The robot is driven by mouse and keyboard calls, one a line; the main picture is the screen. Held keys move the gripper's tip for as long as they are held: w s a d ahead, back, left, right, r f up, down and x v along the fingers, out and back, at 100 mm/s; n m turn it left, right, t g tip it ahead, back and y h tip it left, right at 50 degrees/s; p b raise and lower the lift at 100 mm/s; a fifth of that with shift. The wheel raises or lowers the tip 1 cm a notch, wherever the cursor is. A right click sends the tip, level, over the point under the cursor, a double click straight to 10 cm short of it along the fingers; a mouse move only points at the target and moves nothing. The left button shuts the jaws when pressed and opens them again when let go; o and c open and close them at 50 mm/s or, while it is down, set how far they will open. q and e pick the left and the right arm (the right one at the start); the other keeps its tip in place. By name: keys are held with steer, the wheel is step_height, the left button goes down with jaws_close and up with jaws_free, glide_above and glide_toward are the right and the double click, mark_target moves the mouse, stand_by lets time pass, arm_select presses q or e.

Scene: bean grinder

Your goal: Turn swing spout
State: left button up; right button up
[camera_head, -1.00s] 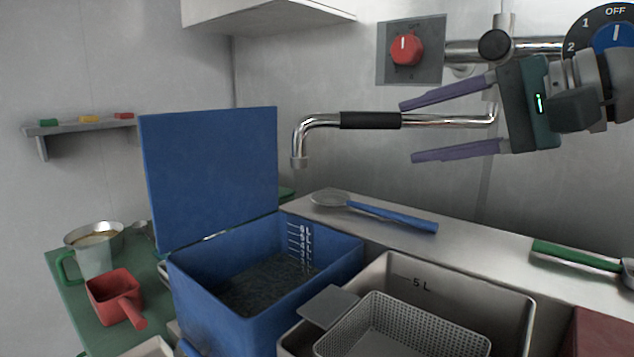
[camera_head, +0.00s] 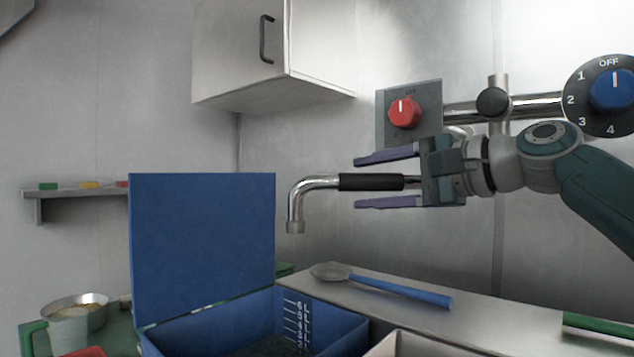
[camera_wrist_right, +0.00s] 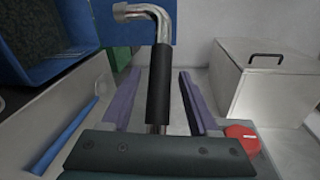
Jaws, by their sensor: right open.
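The swing spout (camera_head: 315,184) is a chrome pipe with a black grip sleeve (camera_head: 371,182) and a down-turned outlet at its left end. It reaches left from the wall pipework. My right gripper (camera_head: 387,179) is open, with one purple finger above the sleeve and one below it in the head view. In the right wrist view the black sleeve (camera_wrist_right: 160,85) lies between the two spread fingers (camera_wrist_right: 158,103), with gaps on both sides. My gripper's body hides the spout's right part. My left gripper is not in view.
A blue open-lidded bin (camera_head: 205,245) stands below and left of the spout. A red knob (camera_head: 404,112) and a blue dial (camera_head: 613,88) are on the wall above. A wall cabinet (camera_head: 245,50) hangs upper left.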

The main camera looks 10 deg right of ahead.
steer(key=shift+w+a, duration=0.1)
steer(key=shift+w, duration=0.05)
steer(key=shift+c, duration=0.2)
jaws_close()
stand_by(1.2)
